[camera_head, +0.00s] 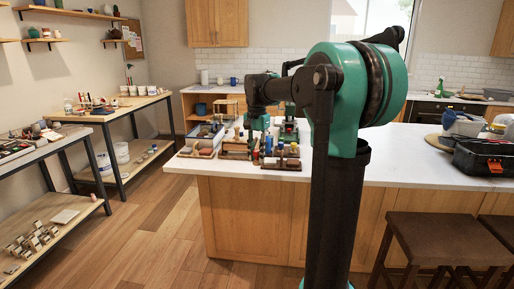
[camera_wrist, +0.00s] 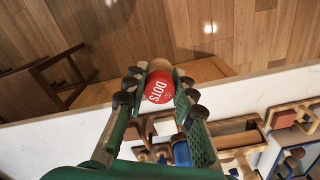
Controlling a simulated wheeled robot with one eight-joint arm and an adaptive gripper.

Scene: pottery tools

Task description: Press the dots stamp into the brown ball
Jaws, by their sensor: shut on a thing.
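The dots stamp (camera_wrist: 158,90) shows in the wrist view as a red piece with white "DOTS" lettering and a tan rounded part at its far end. My gripper (camera_wrist: 162,80) is shut on it, with a finger on each side. In the wrist picture the stamp appears over the white counter's edge and the floor beyond. In the head view my gripper (camera_head: 258,122) is small and dark above the racks on the counter, and the stamp cannot be made out there. I cannot pick out the brown ball for certain in either view.
The white counter (camera_head: 400,166) holds wooden racks (camera_head: 236,148) and trays (camera_head: 198,153) of small tools crowded below my gripper. A black toolbox (camera_head: 482,160) stands at the right. Dark stools (camera_head: 440,235) stand in front. The middle of the counter is clear.

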